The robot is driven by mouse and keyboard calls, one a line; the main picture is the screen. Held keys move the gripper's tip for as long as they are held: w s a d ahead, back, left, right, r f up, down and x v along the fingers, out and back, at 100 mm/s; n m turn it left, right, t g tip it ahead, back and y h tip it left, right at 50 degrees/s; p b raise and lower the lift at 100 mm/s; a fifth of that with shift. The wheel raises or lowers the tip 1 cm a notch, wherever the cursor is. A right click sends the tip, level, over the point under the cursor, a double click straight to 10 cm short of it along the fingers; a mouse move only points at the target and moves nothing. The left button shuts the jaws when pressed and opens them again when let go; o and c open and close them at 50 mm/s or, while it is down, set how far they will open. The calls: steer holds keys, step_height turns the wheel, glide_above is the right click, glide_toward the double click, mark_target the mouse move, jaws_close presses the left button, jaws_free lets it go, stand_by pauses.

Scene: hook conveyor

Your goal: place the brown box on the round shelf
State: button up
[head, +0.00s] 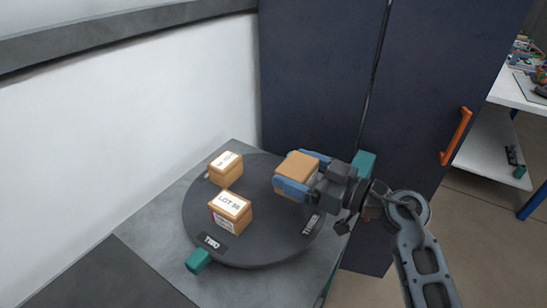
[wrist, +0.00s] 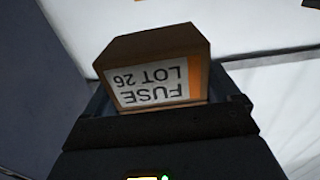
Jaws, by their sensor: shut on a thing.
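The brown box (head: 296,172) is between the blue fingers of my gripper (head: 295,179), which is shut on it. In the head view the box is over the right part of the round shelf (head: 258,250), a dark disc; whether it touches the surface I cannot tell. In the wrist view the held box (wrist: 155,55) shows a white label with an orange stripe, reading "FUSE LOT 26" upside down. The gripper's jaws (wrist: 160,112) show below the box there. The gripper reaches in from the right.
Two other brown boxes with white labels stand on the shelf, one at the back left (head: 226,169) and one at the front (head: 230,211). Labels "TWO" (head: 212,243) and "THREE" (head: 311,225) mark its rim. A dark cabinet (head: 310,80) stands behind, and a white wall (head: 110,120) is left.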

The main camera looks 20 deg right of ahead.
steer(key=shift+w+a, duration=0.1)
steer(key=shift+w, duration=0.05)
steer(key=shift+f, duration=0.85)
step_height(320, 180, down, 4)
steer(key=shift+r+b, duration=0.1)
steer(key=shift+b, duration=1.15)
steer(key=shift+f+b, duration=0.55)
steer(key=shift+b, duration=0.5)
steer(key=shift+f, duration=0.3)
